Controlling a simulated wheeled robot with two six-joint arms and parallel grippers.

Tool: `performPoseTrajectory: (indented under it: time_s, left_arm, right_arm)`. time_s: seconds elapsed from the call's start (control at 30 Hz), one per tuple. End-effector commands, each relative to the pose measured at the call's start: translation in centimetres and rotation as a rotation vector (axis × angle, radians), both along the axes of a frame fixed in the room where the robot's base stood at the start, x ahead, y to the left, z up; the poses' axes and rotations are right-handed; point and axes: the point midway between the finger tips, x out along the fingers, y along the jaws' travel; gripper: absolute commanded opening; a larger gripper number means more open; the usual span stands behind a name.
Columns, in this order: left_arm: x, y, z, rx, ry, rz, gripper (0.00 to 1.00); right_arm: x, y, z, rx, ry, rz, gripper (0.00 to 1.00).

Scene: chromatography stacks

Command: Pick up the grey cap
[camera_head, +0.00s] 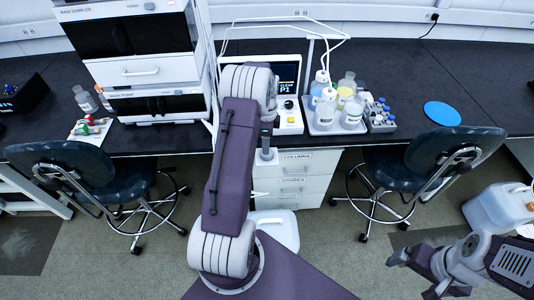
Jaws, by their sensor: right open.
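I cannot make out a grey cap for certain in the head view. Small coloured fittings (90,124), red and green among them, lie on a white mat on the left part of the bench, too small to tell apart. My right gripper (412,275) is at the lower right, over the floor and in front of the bench. Its fingers are apart and nothing shows between them. My purple arm rises through the middle and hides part of the bench and instruments. No fingers of my left gripper can be seen.
A bottle tray (322,128) and several small vials (380,116) stand right of the instrument screen (285,75). A blue disc (442,113) lies farther right on the dark bench. Two chairs (82,170) (440,150) stand before it. A white jug (500,207) is near my right arm.

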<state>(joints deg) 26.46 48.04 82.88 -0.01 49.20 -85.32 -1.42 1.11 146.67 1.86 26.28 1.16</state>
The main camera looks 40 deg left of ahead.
Motion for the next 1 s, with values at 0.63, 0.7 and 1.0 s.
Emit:
performPoseTrajectory:
  time_s: [0.63, 0.7, 1.0]
  left_arm:
    - [0.1, 0.1, -5.5, 0.001, -0.002, 0.0, 0.58]
    - [0.1, 0.1, -5.5, 0.001, -0.002, 0.0, 0.44]
    - [0.1, 0.1, -5.5, 0.001, -0.002, 0.0, 0.08]
  right_arm:
    - [0.0, 0.0, 0.0, 0.0, 0.0, 0.0, 0.93]
    - [0.0, 0.0, 0.0, 0.0, 0.0, 0.0, 0.93]
    - [0.0, 0.0, 0.0, 0.0, 0.0, 0.0, 0.93]
